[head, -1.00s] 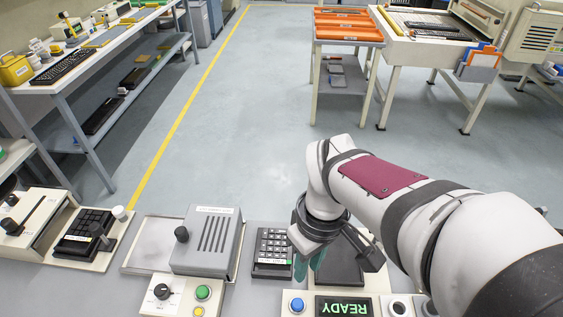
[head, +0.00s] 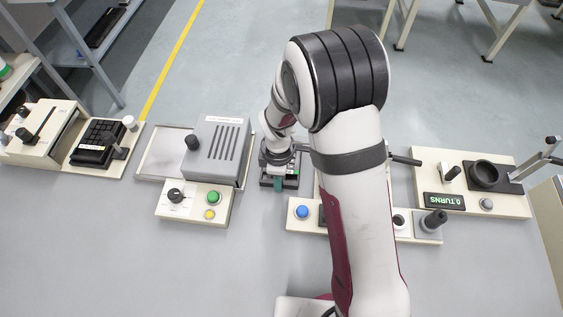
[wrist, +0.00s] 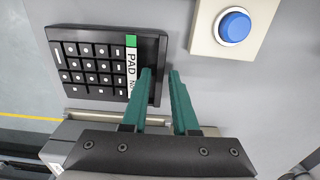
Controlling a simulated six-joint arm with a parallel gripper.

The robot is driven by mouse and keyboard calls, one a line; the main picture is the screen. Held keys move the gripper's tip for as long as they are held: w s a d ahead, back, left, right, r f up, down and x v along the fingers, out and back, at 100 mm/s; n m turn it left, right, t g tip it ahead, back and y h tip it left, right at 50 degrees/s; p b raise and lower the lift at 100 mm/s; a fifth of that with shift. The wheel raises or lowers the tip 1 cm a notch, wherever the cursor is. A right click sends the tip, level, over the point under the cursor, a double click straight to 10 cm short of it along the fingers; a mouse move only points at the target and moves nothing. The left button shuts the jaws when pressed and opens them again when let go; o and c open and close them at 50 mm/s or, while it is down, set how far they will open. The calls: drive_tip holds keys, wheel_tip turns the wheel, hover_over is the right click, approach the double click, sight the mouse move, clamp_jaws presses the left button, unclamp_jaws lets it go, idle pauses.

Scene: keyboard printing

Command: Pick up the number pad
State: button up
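The number pad (wrist: 95,68) is a dark block with rows of dark keys and a white label strip reading "PAD" with a green end. In the wrist view it fills the upper left. In the head view the pad (head: 293,183) is mostly hidden under my gripper (head: 279,184). My gripper (wrist: 161,74) has two green fingers with a narrow gap between them. One finger overlaps the labelled end of the pad; the other is just beyond its edge. I cannot tell their height over the pad or whether they touch it.
A blue button (wrist: 234,27) on a cream panel is close by. A grey vented box (head: 220,150) stands left of the pad. A control panel with green and yellow buttons (head: 213,197) is in front of that box. A "TURNS" station (head: 470,180) stands at right. The front bench is clear.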

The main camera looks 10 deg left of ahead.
drive_tip(key=shift+f, duration=0.2)
clamp_jaws()
idle(1.3)
